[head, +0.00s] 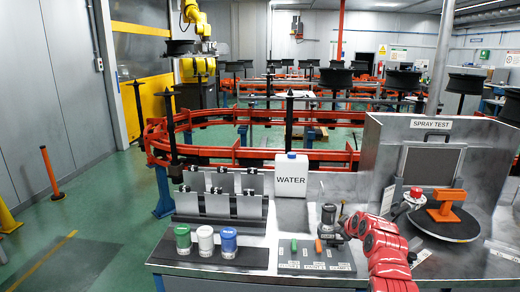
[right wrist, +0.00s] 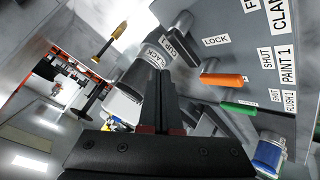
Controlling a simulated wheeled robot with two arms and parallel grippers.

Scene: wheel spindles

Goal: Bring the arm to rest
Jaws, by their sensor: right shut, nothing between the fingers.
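My right arm (head: 385,250), red, reaches in from the front right over the metal bench. Its black gripper (head: 349,226) is beside a dark grey cup-like device (head: 328,218) on the bench. In the right wrist view the two black fingers (right wrist: 160,85) are together with nothing between them. The labelled grey device (right wrist: 150,75) is just beyond them; I cannot tell whether they touch it. My left gripper is not in view.
An orange handle (head: 318,246) and a green handle (head: 294,245) lie on a labelled panel. Green (head: 182,240), white (head: 205,241) and blue (head: 228,241) jars stand left. A water container (head: 291,176) stands behind; a spray test booth (head: 395,140) stands right.

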